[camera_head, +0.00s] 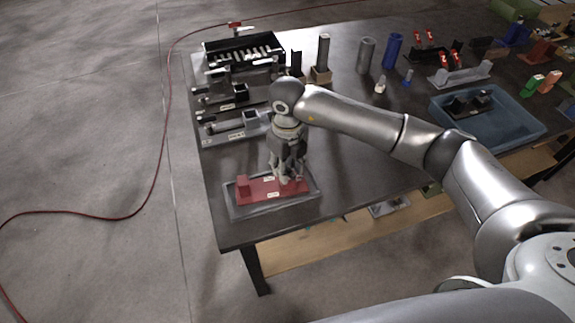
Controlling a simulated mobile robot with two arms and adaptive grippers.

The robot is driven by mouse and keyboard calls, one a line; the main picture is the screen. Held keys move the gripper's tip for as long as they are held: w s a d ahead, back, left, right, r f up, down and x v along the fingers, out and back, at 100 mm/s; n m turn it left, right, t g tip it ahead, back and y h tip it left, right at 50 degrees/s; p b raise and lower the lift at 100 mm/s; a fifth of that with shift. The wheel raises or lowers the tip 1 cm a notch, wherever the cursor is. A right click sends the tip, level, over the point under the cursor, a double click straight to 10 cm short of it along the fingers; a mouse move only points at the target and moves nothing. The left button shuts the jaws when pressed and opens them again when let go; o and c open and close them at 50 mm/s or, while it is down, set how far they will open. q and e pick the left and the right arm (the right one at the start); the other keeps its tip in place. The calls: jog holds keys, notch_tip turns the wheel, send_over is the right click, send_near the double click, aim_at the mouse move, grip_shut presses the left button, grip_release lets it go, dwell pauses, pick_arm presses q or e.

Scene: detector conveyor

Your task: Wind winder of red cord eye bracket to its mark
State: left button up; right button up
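The red bracket (257,190) lies in a shallow grey tray (238,213) at the table's front left corner. It has a raised red block at its left end and small pale labels on it. My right gripper (288,178) points straight down over the bracket's right end, with its fingertips at or just above it. The fingers hide that end, so the winder and its mark cannot be made out. I cannot tell whether the fingers are closed on anything. My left gripper is not in view.
A blue tray (487,124) and upright cylinders stand to the right. A red cable (152,190) runs over the floor.

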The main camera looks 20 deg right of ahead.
aim_at(288, 169)
jog(key=shift+r, duration=0.1)
notch_tip(288, 169, up, 12)
dwell(0.5)
